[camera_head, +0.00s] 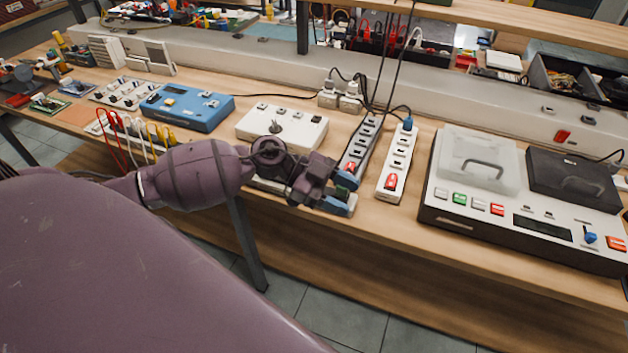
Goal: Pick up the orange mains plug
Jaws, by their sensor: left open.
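I cannot pick out an orange mains plug for certain in the head view. My left gripper (338,192) is open at the front edge of the workbench (470,245), in front of the near end of a grey power strip (362,143). Blue parts show at its fingertips, and I cannot tell whether they belong to the gripper or to things behind it. The gripper hides part of the bench there. A white power strip (397,165) with a red switch and a blue plug (408,123) at its far end lies just right of it. My right gripper is not in view.
A white box with a lever (285,128) stands behind my left wrist, with a blue instrument (187,106) farther left. A large control unit (500,215) fills the right. Dark cables (384,60) hang down to the strips. A shelf post (302,27) stands behind.

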